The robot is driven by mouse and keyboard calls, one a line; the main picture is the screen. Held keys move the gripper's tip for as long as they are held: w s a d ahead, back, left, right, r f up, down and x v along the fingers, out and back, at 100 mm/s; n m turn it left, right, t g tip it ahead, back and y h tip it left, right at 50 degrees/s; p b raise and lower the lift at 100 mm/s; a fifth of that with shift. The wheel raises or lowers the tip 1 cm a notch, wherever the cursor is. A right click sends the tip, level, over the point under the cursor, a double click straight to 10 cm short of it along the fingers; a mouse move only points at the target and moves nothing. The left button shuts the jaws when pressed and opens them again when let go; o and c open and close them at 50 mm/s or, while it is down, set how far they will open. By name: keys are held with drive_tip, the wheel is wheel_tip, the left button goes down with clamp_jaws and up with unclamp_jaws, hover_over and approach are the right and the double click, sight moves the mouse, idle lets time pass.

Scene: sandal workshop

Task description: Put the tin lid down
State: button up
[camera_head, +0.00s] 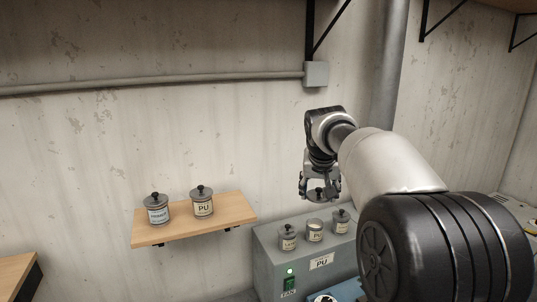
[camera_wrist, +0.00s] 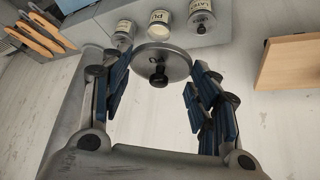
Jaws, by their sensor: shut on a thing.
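The tin lid (camera_wrist: 165,62) is a grey metal disc with a black knob. In the wrist view it sits between the two blue-padded fingers of my gripper (camera_wrist: 160,70), knob toward the camera. In the head view my gripper (camera_head: 320,190) points down and holds the lid (camera_head: 317,196) in the air, above the grey cabinet. The PU tin (camera_head: 314,231) in the middle of the cabinet top shows no knob and looks open. It also shows in the wrist view (camera_wrist: 157,17).
On the grey cabinet (camera_head: 268,258), a LATEX tin (camera_head: 288,240) and another tin (camera_head: 341,224) with knobbed lids flank the open one. A wooden wall shelf (camera_head: 180,228) holds a PRIMER tin (camera_head: 157,212) and a PU tin (camera_head: 203,206). The shelf's right part is bare.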

drive_tip(key=f, duration=0.1)
drive_tip(key=s+f+b, duration=0.1)
drive_tip(key=f, duration=0.1)
drive_tip(key=s+f+b, duration=0.1)
drive_tip(key=shift+f, duration=0.15)
drive_tip(key=s+f+b, duration=0.2)
drive_tip(key=f+b, duration=0.2)
drive_tip(key=f, duration=0.5)
drive_tip(key=s+d+f+n+b, duration=0.1)
drive_tip(key=s+f+b, duration=0.3)
drive_tip(key=f, duration=0.5)
drive_tip(key=s+f+b, duration=0.1)
drive_tip(key=f+b, duration=0.4)
drive_tip(key=f, duration=0.4)
drive_tip(key=s+f+n+y+b, duration=0.1)
drive_tip(key=s+f+b, duration=0.6)
drive_tip(key=s+f, duration=0.4)
wheel_tip(320, 180, down, 4)
drive_tip(key=shift+s+a+f+b, duration=0.1)
drive_tip(key=shift+s+a+b, duration=0.1)
drive_tip(key=shift+a+b, duration=0.15)
